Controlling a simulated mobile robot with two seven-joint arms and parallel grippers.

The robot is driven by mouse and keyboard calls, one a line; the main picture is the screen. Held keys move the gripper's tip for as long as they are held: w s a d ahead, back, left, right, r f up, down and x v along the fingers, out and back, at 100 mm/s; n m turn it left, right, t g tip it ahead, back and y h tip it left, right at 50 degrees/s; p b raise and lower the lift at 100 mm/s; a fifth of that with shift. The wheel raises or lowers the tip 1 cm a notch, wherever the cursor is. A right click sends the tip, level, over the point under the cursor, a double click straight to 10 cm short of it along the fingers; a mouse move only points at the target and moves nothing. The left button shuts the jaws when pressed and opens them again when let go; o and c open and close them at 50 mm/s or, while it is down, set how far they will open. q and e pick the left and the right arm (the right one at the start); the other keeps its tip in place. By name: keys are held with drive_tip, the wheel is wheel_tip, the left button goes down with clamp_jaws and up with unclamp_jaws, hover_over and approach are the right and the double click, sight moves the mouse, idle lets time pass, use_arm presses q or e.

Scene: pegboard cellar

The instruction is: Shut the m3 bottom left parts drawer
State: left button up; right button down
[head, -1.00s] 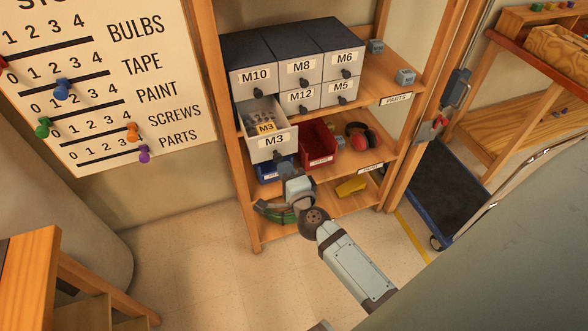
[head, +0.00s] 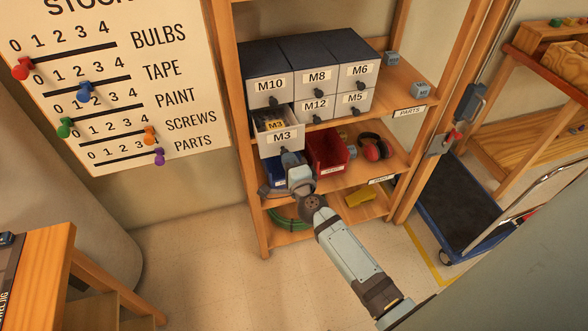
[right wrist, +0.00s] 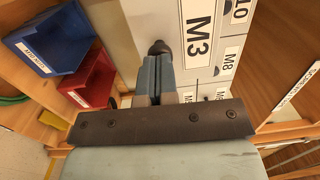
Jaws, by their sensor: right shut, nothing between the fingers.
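The M3 drawer (head: 282,140) is at the bottom left of the grey parts cabinet (head: 318,78) and stands partly open, with small parts and an M3 tag showing inside. Its white front also shows in the right wrist view (right wrist: 200,32), with its dark knob (right wrist: 159,48) at the fingertips. My right gripper (head: 290,158) is shut and empty, its fingers at the lower part of the drawer front by the knob. I cannot tell for sure whether they touch it. My left gripper is not in view.
Below the drawer are a blue bin (head: 276,174) and a red bin (head: 326,150), with red earmuffs (head: 373,148) to the right. A green coil (head: 288,218) and a yellow item (head: 359,198) lie on the low shelf. A blue cart (head: 462,205) stands at right.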

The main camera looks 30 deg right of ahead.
sight(279, 133)
drive_tip(key=w, duration=0.3)
drive_tip(key=w+d, duration=0.1)
drive_tip(key=w, duration=0.2)
drive_tip(key=w+d, duration=0.1)
drive_tip(key=w, duration=0.3)
drive_tip(key=shift+d, duration=0.2)
drive_tip(key=shift+w+d, duration=0.1)
drive_tip(key=shift+w, duration=0.05)
drive_tip(key=shift+r+b, duration=0.2)
drive_tip(key=shift+b, duration=0.1)
